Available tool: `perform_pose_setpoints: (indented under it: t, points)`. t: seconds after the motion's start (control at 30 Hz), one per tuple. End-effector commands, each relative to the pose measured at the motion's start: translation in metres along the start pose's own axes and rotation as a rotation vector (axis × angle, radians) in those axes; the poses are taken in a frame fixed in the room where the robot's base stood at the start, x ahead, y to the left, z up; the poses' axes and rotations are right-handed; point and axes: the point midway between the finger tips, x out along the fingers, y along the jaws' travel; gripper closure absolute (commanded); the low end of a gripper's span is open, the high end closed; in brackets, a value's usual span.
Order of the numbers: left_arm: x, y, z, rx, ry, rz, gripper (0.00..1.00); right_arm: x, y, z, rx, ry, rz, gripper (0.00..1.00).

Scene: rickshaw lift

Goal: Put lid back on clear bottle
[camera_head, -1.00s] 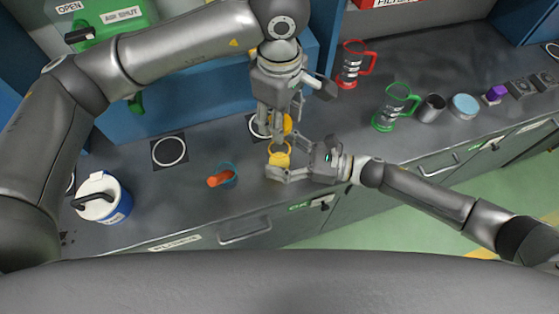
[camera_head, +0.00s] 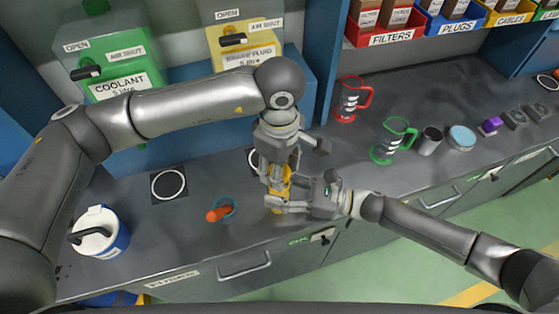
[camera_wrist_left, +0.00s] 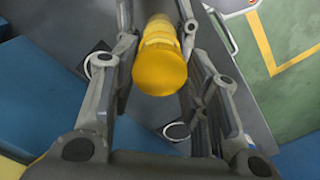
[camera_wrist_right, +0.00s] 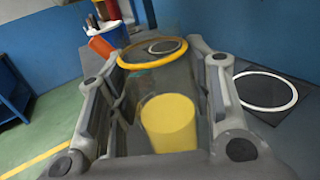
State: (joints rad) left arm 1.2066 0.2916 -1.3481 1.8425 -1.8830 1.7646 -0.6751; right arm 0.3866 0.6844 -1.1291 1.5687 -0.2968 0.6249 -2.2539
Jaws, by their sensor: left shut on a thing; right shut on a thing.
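My left gripper (camera_head: 280,165) reaches down from above, shut on a yellow lid (camera_wrist_left: 160,72), which shows between its fingers in the left wrist view. My right gripper (camera_head: 284,206) comes in from the right, just below the left one, shut on the clear bottle. In the right wrist view the clear bottle shows a yellow ring and a yellow lower part (camera_wrist_right: 170,122) between the fingers. In the head view yellow parts show between the two grippers, but the fingers hide where lid and bottle meet. I cannot tell whether they touch.
A red-framed jug (camera_head: 350,99), a green-framed jug (camera_head: 390,142) and a grey cup (camera_head: 429,141) stand to the right. Labelled bins line the back.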

Motion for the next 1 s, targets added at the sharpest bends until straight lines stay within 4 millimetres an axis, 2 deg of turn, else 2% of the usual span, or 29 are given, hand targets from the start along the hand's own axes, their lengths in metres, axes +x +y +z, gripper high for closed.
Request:
perform_pose_setpoints:
  t: [0.47,0.8,1.0]
  points:
    - [0.0,0.0,0.0,0.0,0.0,0.001,0.65,0.0,0.0,0.0,0.0,0.0,0.0,0.96]
    - [0.017,0.0,0.0,-0.001,-0.001,-0.001,0.65,0.0,0.0,0.0,0.0,0.0,0.0,0.96]
    - [0.018,0.0,0.0,-0.001,-0.001,0.0,0.65,0.0,0.0,0.0,0.0,0.0,0.0,0.96]
